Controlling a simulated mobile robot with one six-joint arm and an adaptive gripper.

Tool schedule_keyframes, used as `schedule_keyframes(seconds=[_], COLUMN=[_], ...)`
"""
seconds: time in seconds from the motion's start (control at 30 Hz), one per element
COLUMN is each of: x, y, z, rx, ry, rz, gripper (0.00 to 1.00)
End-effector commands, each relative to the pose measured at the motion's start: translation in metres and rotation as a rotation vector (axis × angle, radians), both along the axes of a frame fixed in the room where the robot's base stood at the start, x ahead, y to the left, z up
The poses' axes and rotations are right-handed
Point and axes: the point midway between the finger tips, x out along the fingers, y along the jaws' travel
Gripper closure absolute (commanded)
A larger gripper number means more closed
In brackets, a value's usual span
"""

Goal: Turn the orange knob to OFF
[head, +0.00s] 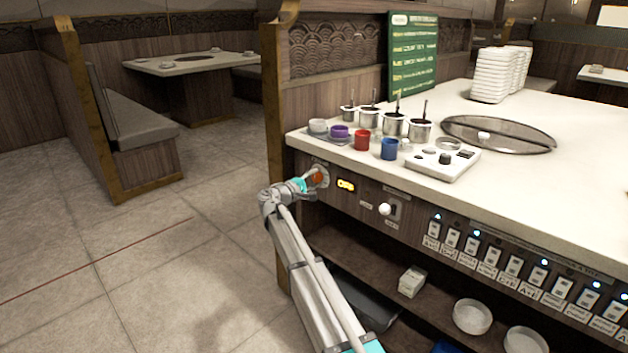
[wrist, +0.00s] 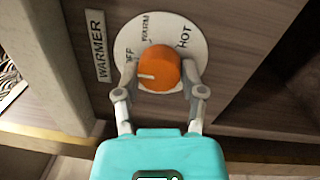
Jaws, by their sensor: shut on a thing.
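The orange knob (wrist: 160,66) sits on a round white dial plate (wrist: 187,30) marked OFF, WARM and HOT, beside a WARMER label. Its white pointer line points left in the wrist view, close to the OFF mark, which is partly covered by a finger. My gripper (wrist: 159,75) is shut on the knob, one finger on its left side and one on its right. In the head view the knob (head: 318,178) is on the counter's front panel at the left end, with my gripper (head: 308,183) against it.
A lit yellow indicator (head: 345,185) and a switch with a white knob (head: 385,209) are right of the dial. A row of labelled switches (head: 490,253) continues along the panel. Sauce wells and cups stand on the white countertop (head: 560,190) above. An open shelf lies below.

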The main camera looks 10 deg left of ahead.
Motion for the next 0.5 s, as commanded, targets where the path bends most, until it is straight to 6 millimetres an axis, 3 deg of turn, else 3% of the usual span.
schedule_keyframes(seconds=[0.03, 0.07, 0.2, 0.5], x=[0.0013, 0.0014, 0.0009, 0.0002], y=[0.0013, 0.0014, 0.0011, 0.0006], z=[0.0001, 0.0001, 0.0001, 0.0001], rx=[-0.001, -0.001, 0.0, 0.0], ry=[0.001, 0.001, 0.0, 0.0], rz=[0.004, 0.004, 0.002, 0.001], gripper=[0.95, 0.42, 0.16, 0.13])
